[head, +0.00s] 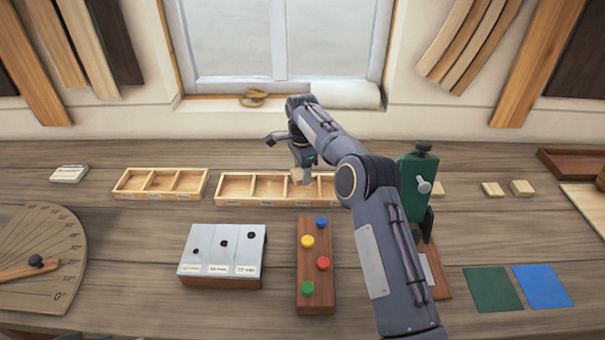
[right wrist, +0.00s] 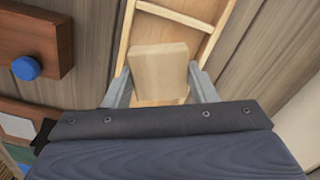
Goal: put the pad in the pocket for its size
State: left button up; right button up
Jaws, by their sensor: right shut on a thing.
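My right gripper (head: 302,176) is shut on a pale wooden pad (right wrist: 159,72), held between its two fingers in the right wrist view. The gripper is over the right part of a long wooden tray with pockets (head: 233,205), whose right end my arm hides. In the right wrist view the pad is over the tray (right wrist: 123,40) and covers part of a pocket; I cannot tell its height above it. A shorter tray with three pockets (head: 118,191) stands to the left. Labels on the tray fronts are too small to read. My left gripper is not in view.
Two loose wooden blocks (head: 493,189) (head: 522,188) lie at the right. A green tool (head: 417,185) stands close to my right arm. A board with coloured knobs (head: 316,265) and a gauge block with holes (head: 222,252) lie in front of the trays.

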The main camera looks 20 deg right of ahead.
jog(key=shift+w+d+f, duration=0.15)
jog(key=shift+w+f, duration=0.1)
jog(key=shift+f, duration=0.1)
notch_tip(320, 180, down, 2)
jog(key=shift+f+p, duration=0.2)
jog(key=shift+p, duration=0.7)
jog(key=shift+f, duration=0.3)
jog(key=shift+f, duration=0.1)
jog(key=shift+f+b, duration=0.45)
jog(key=shift+f, duration=0.05)
jog(key=o, duration=1)
jog(key=shift+o, duration=0.2)
